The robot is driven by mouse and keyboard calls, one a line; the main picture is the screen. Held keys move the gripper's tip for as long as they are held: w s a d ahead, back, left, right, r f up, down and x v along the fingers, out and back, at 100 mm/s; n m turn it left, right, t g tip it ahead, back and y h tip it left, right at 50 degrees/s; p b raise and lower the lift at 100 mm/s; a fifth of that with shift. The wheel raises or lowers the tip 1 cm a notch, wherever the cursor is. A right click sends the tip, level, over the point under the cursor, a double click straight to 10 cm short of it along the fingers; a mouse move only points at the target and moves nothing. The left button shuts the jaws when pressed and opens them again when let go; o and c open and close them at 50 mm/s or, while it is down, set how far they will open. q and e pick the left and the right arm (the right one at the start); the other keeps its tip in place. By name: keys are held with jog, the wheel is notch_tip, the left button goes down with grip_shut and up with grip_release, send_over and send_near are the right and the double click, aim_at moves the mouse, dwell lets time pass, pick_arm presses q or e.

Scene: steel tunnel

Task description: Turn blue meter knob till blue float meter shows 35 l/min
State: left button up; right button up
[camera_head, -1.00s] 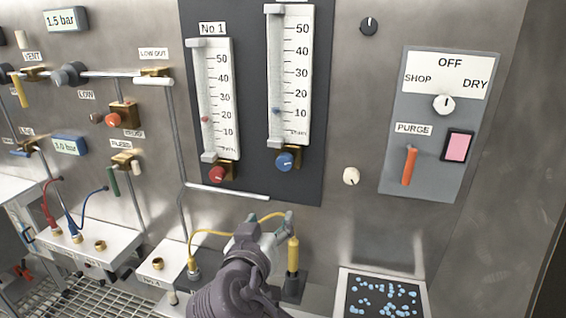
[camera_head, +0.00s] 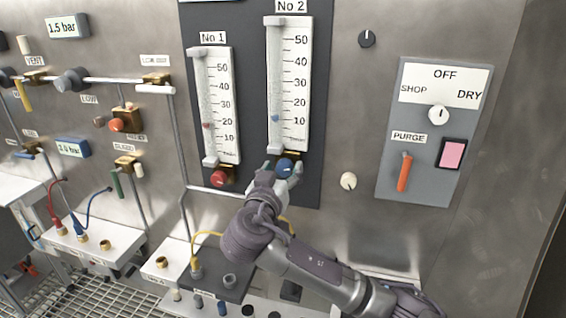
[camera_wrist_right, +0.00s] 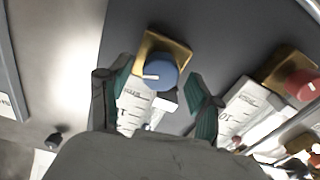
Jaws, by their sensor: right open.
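The blue meter knob (camera_head: 286,165) sits on a brass block below the No 2 float meter (camera_head: 288,75). The meter's blue float (camera_head: 277,118) stands close to the 10 mark. My right gripper (camera_head: 282,171) is open at the knob, with one finger to each side. In the right wrist view the blue knob (camera_wrist_right: 160,73) and its white pointer line lie between the green-lined fingers (camera_wrist_right: 161,86), with gaps visible on both sides. Contact cannot be made out. My left gripper is not in view.
The red knob (camera_head: 220,177) of the No 1 meter (camera_head: 214,105) is close to the left of my right gripper. A cream knob (camera_head: 348,181) and the grey switch panel (camera_head: 420,185) are to the right. A yellow cable (camera_head: 205,236) runs below, partly behind my arm.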

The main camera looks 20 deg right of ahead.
jog(key=shift+w+d, duration=0.3)
jog(key=shift+w, duration=0.1)
jog(key=c, duration=1.2)
jog(key=shift+o, duration=0.3)
jog(key=m+b, duration=0.1)
jog(key=b, duration=0.2)
jog(key=m+b, duration=0.2)
jog(key=b, duration=0.2)
jog(key=m+b, duration=0.1)
jog(key=b, duration=0.3)
jog(key=shift+f+m, duration=0.3)
jog(key=shift+m, duration=0.1)
jog(key=shift+r+m+b, duration=0.3)
jog(key=shift+m+b, duration=0.2)
jog(key=shift+b, duration=0.05)
jog(key=o, duration=1.1)
jog(key=shift+o, duration=0.2)
jog(key=shift+s, duration=0.1)
